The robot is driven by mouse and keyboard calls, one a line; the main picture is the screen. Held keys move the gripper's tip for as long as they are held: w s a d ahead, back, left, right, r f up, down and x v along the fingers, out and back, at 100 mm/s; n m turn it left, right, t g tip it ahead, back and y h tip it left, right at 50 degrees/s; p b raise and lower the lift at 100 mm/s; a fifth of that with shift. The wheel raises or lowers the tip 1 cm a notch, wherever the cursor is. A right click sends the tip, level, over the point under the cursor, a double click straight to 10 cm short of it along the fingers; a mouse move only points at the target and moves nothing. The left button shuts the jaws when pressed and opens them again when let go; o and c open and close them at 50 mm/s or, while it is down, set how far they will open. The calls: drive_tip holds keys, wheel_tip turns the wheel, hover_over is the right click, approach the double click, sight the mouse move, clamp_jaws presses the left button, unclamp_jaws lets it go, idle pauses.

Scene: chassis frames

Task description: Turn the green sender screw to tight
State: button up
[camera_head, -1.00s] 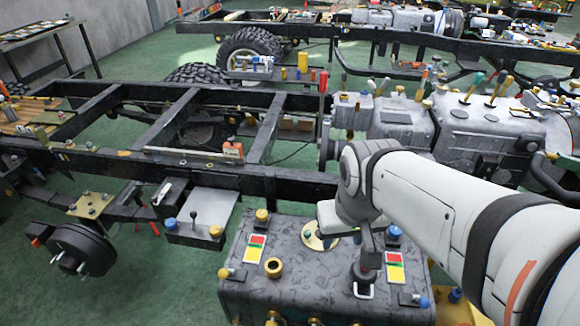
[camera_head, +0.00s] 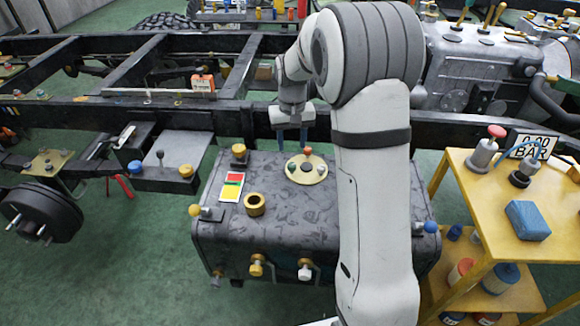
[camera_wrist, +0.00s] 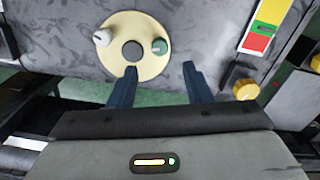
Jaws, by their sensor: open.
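The green sender screw (camera_wrist: 159,46) sits on a round cream plate (camera_wrist: 146,72) on the grey tank. In the head view the green screw (camera_head: 292,167) is on the left side of the plate. A white screw (camera_wrist: 103,38) is on the plate's other side, and a dark round centre lies between them. My gripper (camera_wrist: 158,75) is open and empty. In the wrist view its two blue fingers point toward the plate, with the green screw ahead of the gap between them. In the head view my gripper (camera_head: 292,138) is at the tank's far edge, behind the plate, apart from the screw.
The grey tank (camera_head: 250,235) also carries a red-yellow-green card (camera_head: 231,186), a brass filler neck (camera_head: 254,204) and a brass knob (camera_head: 239,152). The black chassis rail (camera_head: 60,113) runs behind. A yellow cart (camera_head: 465,190) with a pressure display stands at the right.

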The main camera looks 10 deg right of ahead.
sight(291, 164)
wheel_tip(291, 164, down, 8)
drive_tip(key=shift+r+b, duration=0.1)
drive_tip(key=shift+b, duration=0.75)
drive_tip(key=shift+c, duration=0.2)
drive_tip(key=c, duration=0.9)
drive_tip(key=shift+a, duration=0.1)
clamp_jaws()
